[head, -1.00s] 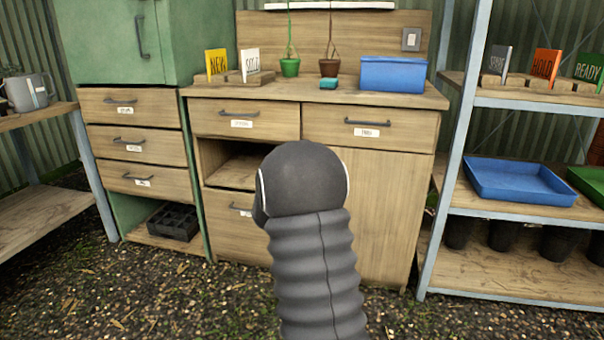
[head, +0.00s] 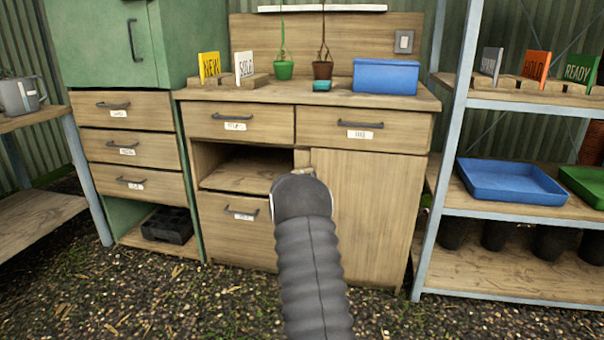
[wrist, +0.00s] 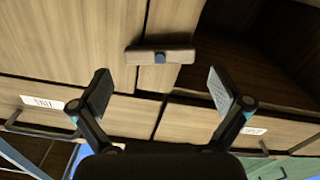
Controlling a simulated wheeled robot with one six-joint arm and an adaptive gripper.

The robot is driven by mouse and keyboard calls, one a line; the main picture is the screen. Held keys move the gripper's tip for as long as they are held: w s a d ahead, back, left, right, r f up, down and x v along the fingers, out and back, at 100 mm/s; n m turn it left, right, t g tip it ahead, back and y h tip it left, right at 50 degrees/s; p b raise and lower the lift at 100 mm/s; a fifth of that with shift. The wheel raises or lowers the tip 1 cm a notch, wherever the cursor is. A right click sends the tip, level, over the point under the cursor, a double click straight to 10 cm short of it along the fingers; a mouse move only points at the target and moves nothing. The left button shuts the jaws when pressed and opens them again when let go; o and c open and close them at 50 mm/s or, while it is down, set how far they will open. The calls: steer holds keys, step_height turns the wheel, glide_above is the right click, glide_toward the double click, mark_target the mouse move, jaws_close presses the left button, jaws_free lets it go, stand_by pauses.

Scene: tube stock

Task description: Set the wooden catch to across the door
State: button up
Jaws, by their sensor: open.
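The wooden catch (wrist: 178,55) is a short bar with a blue-grey pivot in its middle. In the wrist view it lies crosswise on the narrow upright post, one end overlapping the edge of the cupboard door (wrist: 75,45), the other toward the open compartment. The door also shows in the head view (head: 368,215), closed. My gripper (wrist: 159,87) is open and empty, its fingers apart on either side of the catch's line, not touching it. In the head view my arm hides the gripper and most of the catch area.
Two labelled drawers (head: 240,124) sit above the door and the open compartment (head: 240,175). A lower drawer (head: 235,225) is left of my arm. The bench top holds a blue box (head: 386,76) and small pots. A metal shelf (head: 445,150) stands close on the right.

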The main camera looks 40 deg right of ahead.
mark_target(303, 171)
steer(key=shift+x, duration=2.1)
steer(key=c, duration=0.9)
steer(key=shift+o, duration=0.2)
steer(key=shift+f, duration=0.1)
